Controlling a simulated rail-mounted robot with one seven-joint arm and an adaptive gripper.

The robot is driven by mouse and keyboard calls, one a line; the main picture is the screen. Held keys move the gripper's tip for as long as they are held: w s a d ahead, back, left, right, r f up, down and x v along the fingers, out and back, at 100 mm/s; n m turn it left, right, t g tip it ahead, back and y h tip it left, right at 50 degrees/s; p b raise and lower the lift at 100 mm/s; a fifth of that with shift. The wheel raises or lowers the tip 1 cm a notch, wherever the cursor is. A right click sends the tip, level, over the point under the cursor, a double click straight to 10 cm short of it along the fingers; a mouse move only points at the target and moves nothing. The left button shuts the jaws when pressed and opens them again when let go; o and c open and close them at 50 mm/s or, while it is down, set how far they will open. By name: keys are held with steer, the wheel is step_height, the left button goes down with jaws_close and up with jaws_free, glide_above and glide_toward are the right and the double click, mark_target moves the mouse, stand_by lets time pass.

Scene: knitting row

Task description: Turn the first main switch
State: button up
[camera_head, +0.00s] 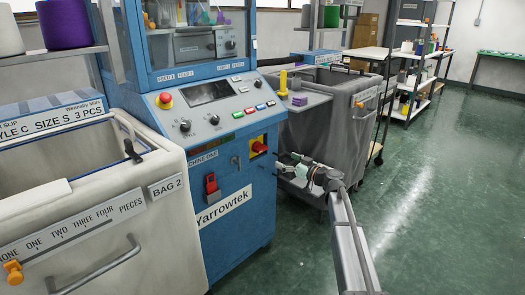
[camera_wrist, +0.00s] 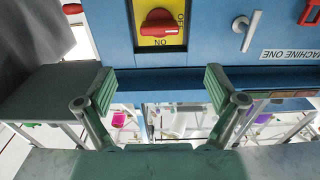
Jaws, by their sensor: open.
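The main switch is a red knob on a yellow plate on the blue front panel of machine one; it shows in the head view (camera_head: 258,148) and at the top of the wrist view (camera_wrist: 160,24). In the wrist view, which looks upside down, the red handle lies roughly level, with ON lettering below it and OFF lettering to its right. My gripper (camera_wrist: 160,88) is open and empty, its two green-padded fingers spread apart below the switch in that picture. In the head view my gripper (camera_head: 287,166) is just right of the panel, apart from the knob.
A silver lever handle (camera_wrist: 252,30) sits beside the switch in the wrist view. A red switch (camera_head: 211,184) sits lower left on machine one. A white bag cart (camera_head: 150,235) stands left, a grey bin (camera_head: 340,110) behind my arm. The green floor at right is clear.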

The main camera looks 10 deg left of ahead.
mark_target(264, 150)
steer(key=x, duration=1.4)
steer(key=shift+w+b, duration=0.1)
steer(key=shift+b, duration=0.2)
steer(key=c, duration=1.1)
